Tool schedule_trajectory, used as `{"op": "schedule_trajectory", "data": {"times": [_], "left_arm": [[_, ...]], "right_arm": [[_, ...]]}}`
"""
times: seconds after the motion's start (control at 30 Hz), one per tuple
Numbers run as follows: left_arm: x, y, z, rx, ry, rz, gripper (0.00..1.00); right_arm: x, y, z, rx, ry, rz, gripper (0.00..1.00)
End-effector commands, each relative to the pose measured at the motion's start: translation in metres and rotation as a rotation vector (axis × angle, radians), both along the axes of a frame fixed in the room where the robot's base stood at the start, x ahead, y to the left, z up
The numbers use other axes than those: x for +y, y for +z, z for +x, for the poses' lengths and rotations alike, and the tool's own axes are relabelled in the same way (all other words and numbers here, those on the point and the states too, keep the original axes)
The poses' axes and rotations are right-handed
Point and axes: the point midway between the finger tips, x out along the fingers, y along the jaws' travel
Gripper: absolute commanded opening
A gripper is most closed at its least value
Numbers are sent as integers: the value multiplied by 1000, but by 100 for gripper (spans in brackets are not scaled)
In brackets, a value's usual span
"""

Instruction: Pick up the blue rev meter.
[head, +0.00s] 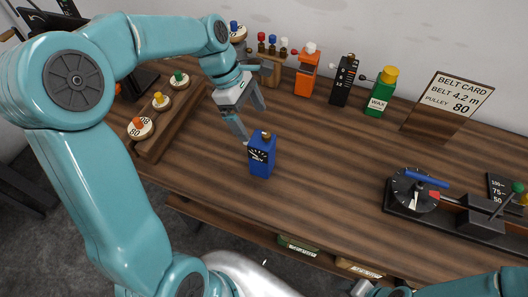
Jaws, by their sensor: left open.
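The blue rev meter (262,158) stands upright on the wooden bench, with a dark dial on its front and a brass-coloured knob on top. My left gripper (254,126) is open and empty, pointing down just behind and above the meter. One fingertip is close to the meter's upper left side in the picture; I cannot tell whether they touch. Part of my right arm shows at the bottom right edge, but its jaws are not visible.
A belt card (452,100) is at the back right. A dial machine (412,192) sits right. A pulley rack (172,123) is left. The bench between is clear.

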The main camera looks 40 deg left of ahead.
Motion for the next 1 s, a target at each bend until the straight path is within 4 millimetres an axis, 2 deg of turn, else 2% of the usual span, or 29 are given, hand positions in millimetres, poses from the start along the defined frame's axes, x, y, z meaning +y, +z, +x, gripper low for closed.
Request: {"op": "schedule_trajectory", "data": {"times": [0.13, 0.4, 0.63, 0.77, 0.97, 1.0], "left_arm": [[-13, -29, 2, 4, -3, -2, 94], [-21, -51, 5, 2, -1, -2, 94], [-29, -86, 8, 3, -2, -2, 94], [-32, -95, 10, 1, -1, 0, 94], [-32, -96, 10, -1, -1, 0, 94], [-32, -96, 10, -1, -1, 0, 81]], "right_arm": [[0, 3, 0, 1, 1, 0, 48], [0, 8, 0, 0, 0, 0, 48], [0, 18, 0, 0, 1, 0, 48], [0, 18, 0, 0, 0, 0, 48], [0, 18, 0, 0, 0, 0, 48], [0, 18, 0, 0, 0, 0, 48]]}}
